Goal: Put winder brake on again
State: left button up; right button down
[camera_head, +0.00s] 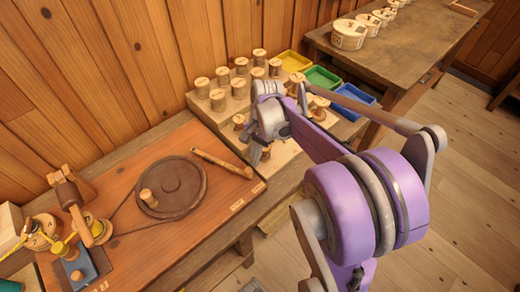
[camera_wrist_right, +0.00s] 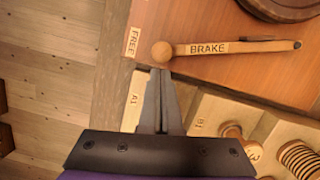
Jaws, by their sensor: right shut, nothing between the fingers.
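The wooden winder brake lever (camera_head: 222,163) lies on the red-brown bench top beside the dark round winder wheel (camera_head: 185,198). In the right wrist view the lever (camera_wrist_right: 275,46) carries the word BRAKE and has a round knob (camera_wrist_right: 162,52) at its end. The knob is beside a label reading FREE (camera_wrist_right: 134,42). My right gripper (camera_wrist_right: 160,73) is shut and empty, its tips close to the knob; I cannot tell whether they touch. In the head view my right gripper (camera_head: 257,152) is partly hidden by its own arm. My left gripper is not in view.
Several wooden spools (camera_head: 218,99) stand on a stepped rack right of the bench. Yellow, green (camera_head: 322,77) and blue trays lie beyond. A wooden winding device (camera_head: 70,195) with yellow thread stands at the left.

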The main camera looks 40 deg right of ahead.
dwell(0.3)
jog(key=a+m, duration=0.1)
jog(key=a, duration=0.1)
jog(key=s+a+m, duration=0.1)
jog(key=a, duration=0.2)
jog(key=s+a+m, duration=0.1)
jog(key=a, duration=0.1)
jog(key=shift+a+t+p, duration=0.3)
jog(key=shift+a+t, duration=0.1)
jog(key=shift+s+a, duration=0.1)
jog(key=shift+a, duration=0.2)
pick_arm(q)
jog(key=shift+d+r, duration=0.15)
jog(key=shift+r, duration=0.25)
pick_arm(e)
jog(key=shift+f, duration=0.1)
